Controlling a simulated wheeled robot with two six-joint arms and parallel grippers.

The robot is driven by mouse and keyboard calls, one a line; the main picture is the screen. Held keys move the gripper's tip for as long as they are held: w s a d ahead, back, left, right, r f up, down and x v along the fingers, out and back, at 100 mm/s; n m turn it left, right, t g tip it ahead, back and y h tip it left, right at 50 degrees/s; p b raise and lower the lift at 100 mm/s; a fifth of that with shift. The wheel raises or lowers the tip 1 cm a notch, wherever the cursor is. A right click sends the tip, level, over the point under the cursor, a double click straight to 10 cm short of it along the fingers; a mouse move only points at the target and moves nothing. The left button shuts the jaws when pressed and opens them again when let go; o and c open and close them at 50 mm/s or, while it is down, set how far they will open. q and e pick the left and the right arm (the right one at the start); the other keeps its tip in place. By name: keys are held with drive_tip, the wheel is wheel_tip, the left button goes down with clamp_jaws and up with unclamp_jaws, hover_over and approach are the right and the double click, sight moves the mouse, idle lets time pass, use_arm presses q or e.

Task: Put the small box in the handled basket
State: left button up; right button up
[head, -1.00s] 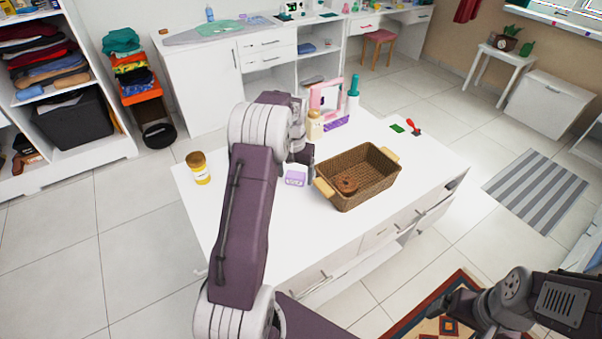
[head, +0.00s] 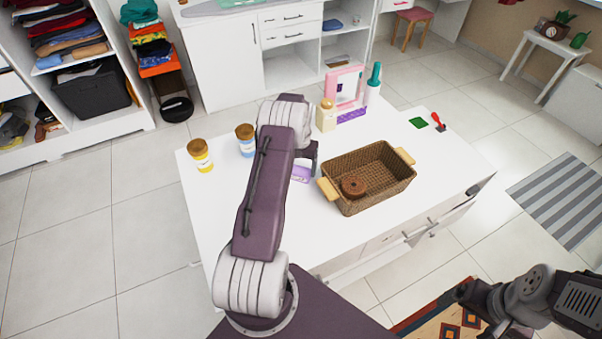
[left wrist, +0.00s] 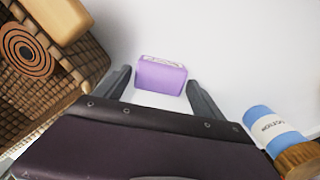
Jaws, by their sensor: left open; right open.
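The small box is purple with a pale label and lies on the white table; in the head view the box (head: 301,173) is partly covered by my left arm. In the left wrist view the box (left wrist: 161,75) sits between and just beyond the open fingers of my left gripper (left wrist: 160,92), which holds nothing. The brown wicker handled basket (head: 377,198) stands to the right of the box, with a brown round object (head: 353,187) inside. Its wall also shows in the left wrist view (left wrist: 75,60). My right gripper (head: 470,294) is at the lower right, away from the table.
A cream bottle (head: 326,115), a pink-framed mirror (head: 348,88) and a teal bottle (head: 373,84) stand behind the basket. The table's front left is clear.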

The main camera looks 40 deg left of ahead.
sight(300, 170)
use_arm(q)
drive_tip(key=shift+s+f, duration=0.25)
drive_tip(key=shift+f, duration=0.85)
drive_tip(key=shift+w+f, duration=0.2)
drive_tip(key=shift+f, duration=0.1)
drive_tip(key=shift+r, duration=0.1)
drive_tip(key=c, duration=1.1)
drive_tip(key=shift+c, duration=0.2)
wheel_tip(300, 170, up, 18)
